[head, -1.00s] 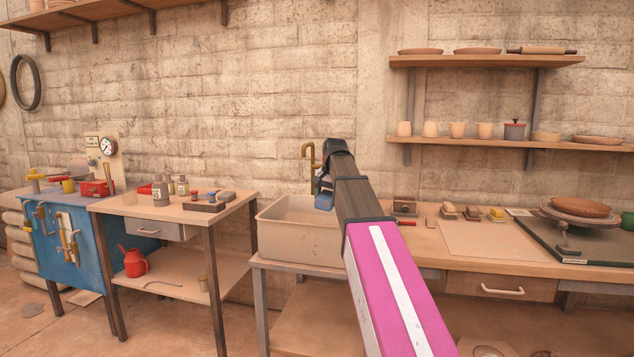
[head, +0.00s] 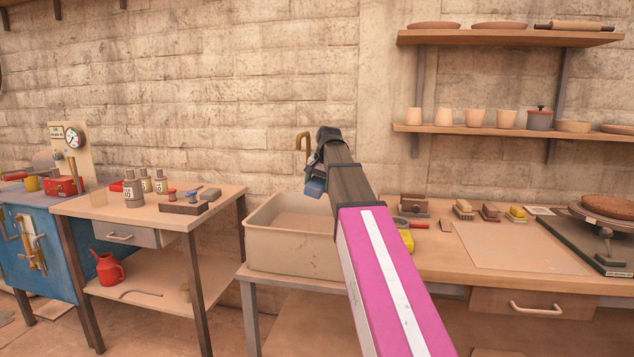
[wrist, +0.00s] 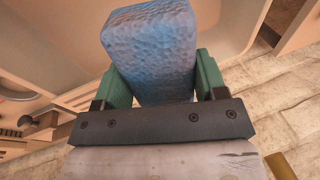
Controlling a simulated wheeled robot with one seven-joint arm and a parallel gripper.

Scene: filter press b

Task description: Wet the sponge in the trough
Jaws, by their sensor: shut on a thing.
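My gripper (wrist: 158,78) is shut on a blue sponge (wrist: 150,45), with a green finger on each side of it in the wrist view. In the head view the sponge (head: 315,187) shows as a small blue block below the end of my arm. My gripper (head: 313,172) is partly hidden there by my arm. The trough (head: 285,245) is a cream basin left of my arm, at the left end of the workbench. The sponge appears over the trough, above its rim. A brass tap (head: 303,142) rises behind it. My arm covers the trough's right part.
The wooden workbench (head: 450,256) extends right, with small tools, a yellow item (head: 407,240) beside my arm, and a turntable (head: 605,212). A side table (head: 100,206) with bottles stands left. Shelves (head: 500,137) with pots hang at upper right.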

